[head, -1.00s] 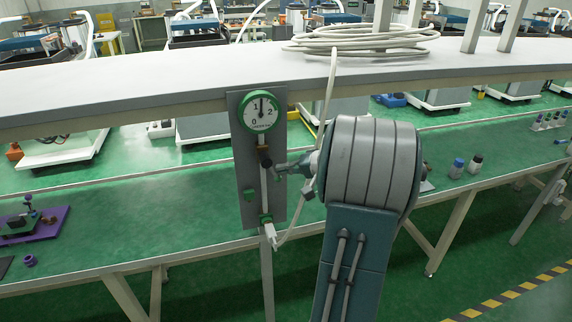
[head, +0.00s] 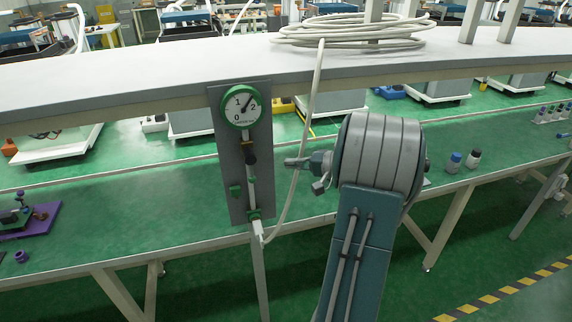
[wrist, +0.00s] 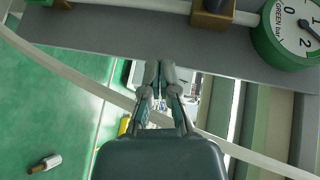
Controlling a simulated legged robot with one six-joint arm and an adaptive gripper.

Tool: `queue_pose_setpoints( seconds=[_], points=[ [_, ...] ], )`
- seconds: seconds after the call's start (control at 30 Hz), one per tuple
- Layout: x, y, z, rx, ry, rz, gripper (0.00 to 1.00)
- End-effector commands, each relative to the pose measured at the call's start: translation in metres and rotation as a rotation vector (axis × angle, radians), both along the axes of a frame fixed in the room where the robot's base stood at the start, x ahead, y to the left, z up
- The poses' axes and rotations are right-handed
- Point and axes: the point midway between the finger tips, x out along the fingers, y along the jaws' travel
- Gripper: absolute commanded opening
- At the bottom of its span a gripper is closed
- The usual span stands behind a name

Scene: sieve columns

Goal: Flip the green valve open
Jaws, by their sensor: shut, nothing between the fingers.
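A grey upright panel (head: 232,160) carries a round green-rimmed gauge (head: 242,106) at its top, its needle pointing up and right near the 2. My gripper (head: 287,162) is right of the panel, apart from the handle. Its fingers (wrist: 160,66) are together and empty.
A white hose (head: 302,150) hangs from a coil (head: 350,30) on the shelf (head: 130,65) and passes close to my gripper, down to the pipe's lower end.

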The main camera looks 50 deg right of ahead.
Motion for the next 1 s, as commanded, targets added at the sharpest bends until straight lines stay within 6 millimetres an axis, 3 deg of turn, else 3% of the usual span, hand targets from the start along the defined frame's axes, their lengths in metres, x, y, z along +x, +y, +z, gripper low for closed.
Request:
queue_pose_setpoints(
  seconds=[0.2,0.5,1.0],
  points=[
    [-0.029,-0.005,0.004,-0.010,-0.002,-0.002,0.00],
    [-0.071,-0.035,0.000,0.000,0.000,-0.001,0.00],
    [-0.078,-0.032,0.002,-0.006,0.000,0.002,0.00]
  ],
)
